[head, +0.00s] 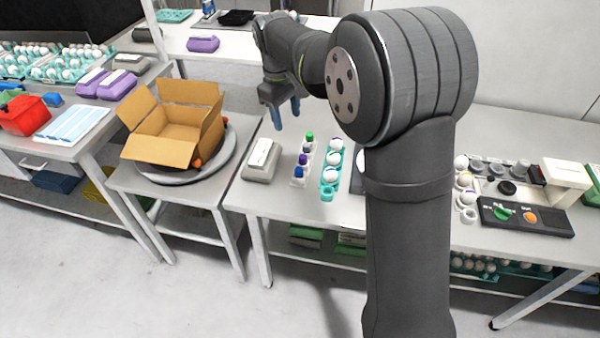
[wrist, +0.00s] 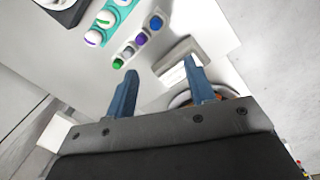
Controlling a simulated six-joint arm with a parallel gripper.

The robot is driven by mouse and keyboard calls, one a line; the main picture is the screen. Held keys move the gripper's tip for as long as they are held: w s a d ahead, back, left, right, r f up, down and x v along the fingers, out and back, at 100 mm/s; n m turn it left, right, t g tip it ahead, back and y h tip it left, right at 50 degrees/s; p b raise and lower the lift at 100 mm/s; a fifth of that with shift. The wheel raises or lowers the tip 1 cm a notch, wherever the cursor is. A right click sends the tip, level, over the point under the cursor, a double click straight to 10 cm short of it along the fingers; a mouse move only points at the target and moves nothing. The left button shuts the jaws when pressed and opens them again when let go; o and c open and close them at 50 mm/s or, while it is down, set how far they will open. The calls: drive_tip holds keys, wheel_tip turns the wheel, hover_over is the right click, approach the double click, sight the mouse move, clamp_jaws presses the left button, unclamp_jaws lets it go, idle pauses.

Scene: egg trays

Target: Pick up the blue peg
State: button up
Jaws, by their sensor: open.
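The blue peg (head: 298,175) stands at the near end of a narrow white rack (head: 299,183) on the middle table. A purple peg (head: 303,158), a greyish peg and a green peg (head: 310,136) stand behind it in the same row. In the wrist view the blue peg (wrist: 156,22) is at the upper end of the row, beyond my fingertips. My gripper (head: 286,116) is open and empty, above the table and behind and left of the rack. Both blue fingers show apart in the wrist view (wrist: 160,68), with nothing between them.
A grey carton (head: 259,173) with a white label lies just left of the rack. A teal tray (head: 327,194) with eggs stands close on its right. An open cardboard box (head: 158,150) sits on a round plate further left. A button panel (head: 540,226) is at right.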

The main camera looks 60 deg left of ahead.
drive_tip(key=w+f+m+g, duration=0.1)
drive_tip(key=w+f+m, duration=0.1)
drive_tip(key=w+f, duration=0.2)
hover_over(299, 169)
drive_tip(key=f, duration=0.7)
drive_tip(key=a+f, duration=0.1)
drive_tip(key=f, duration=0.2)
drive_tip(key=shift+w+f, duration=0.15)
drive_tip(key=shift+w, duration=0.05)
drive_tip(key=shift+s+d+f, duration=0.1)
drive_tip(key=shift+d+f, duration=0.1)
drive_tip(key=shift+f, duration=1.3)
drive_tip(key=shift+s+d+f, duration=0.1)
drive_tip(key=shift+d+f, duration=0.1)
drive_tip(key=shift+f, duration=1.3)
drive_tip(key=c, duration=1)
